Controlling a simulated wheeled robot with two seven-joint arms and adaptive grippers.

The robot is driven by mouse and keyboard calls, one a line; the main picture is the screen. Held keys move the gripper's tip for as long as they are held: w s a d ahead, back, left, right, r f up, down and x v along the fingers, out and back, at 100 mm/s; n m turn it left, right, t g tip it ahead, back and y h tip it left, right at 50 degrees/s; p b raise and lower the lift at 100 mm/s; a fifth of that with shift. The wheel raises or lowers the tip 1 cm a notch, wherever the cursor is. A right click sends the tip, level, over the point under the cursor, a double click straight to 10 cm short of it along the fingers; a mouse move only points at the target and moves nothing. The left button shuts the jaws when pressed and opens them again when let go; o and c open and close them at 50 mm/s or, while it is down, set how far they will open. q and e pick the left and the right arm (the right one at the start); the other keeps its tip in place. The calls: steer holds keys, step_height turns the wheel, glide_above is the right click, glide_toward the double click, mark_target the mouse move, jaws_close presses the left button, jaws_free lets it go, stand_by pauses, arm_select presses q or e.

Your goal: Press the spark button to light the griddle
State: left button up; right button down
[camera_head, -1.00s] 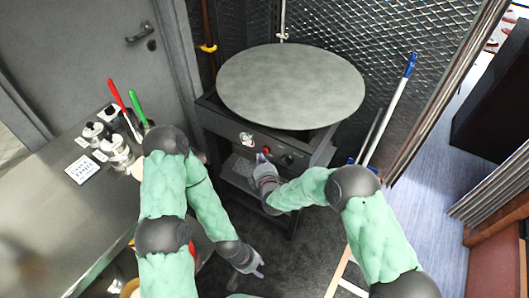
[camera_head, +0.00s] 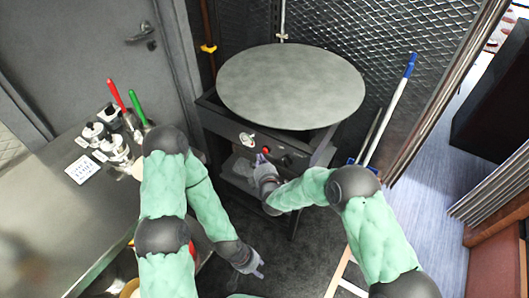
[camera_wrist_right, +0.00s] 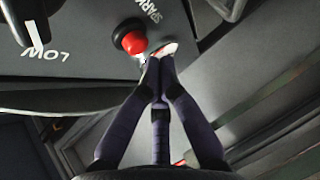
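The round griddle (camera_head: 290,86) sits on a dark stand whose front panel (camera_head: 228,127) carries the controls. The red spark button (camera_head: 266,150) is on that panel; in the right wrist view the red button (camera_wrist_right: 134,42) stands out beside the printed word SPARK. My right gripper (camera_head: 260,160) is at the panel just by the button. In the wrist view its fingertips (camera_wrist_right: 160,55) are together, with nothing seen between them, just right of and below the button; whether they touch it I cannot tell. My left gripper (camera_head: 257,270) hangs low over the dark floor, away from the panel; its fingers are too small to judge.
A knob (camera_head: 247,139) is left of the button, and a knob marked LOW (camera_wrist_right: 35,35) shows in the wrist view. A steel counter (camera_head: 50,200) with bottles and red and green-handled tools is at left. A blue-handled pole (camera_head: 392,105) leans at right.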

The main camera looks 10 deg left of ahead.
steer(key=shift+w, duration=0.1)
steer(key=shift+w+d, duration=0.15)
steer(key=shift+w, duration=0.15)
steer(key=shift+w+d+b, duration=0.15)
steer(key=shift+w+b, duration=0.25)
steer(key=shift+w, duration=0.05)
stand_by(0.8)
steer(key=shift+s, duration=0.15)
steer(key=shift+s+a, duration=0.3)
steer(key=shift+s, duration=0.4)
steer(key=shift+s+p, duration=0.15)
steer(key=shift+p, duration=0.15)
steer(key=s, duration=0.1)
steer(key=s+a, duration=0.1)
steer(key=s, duration=0.1)
steer(key=s+p, duration=0.1)
steer(key=shift+s+a, duration=0.25)
steer(key=shift+a, duration=0.1)
stand_by(0.7)
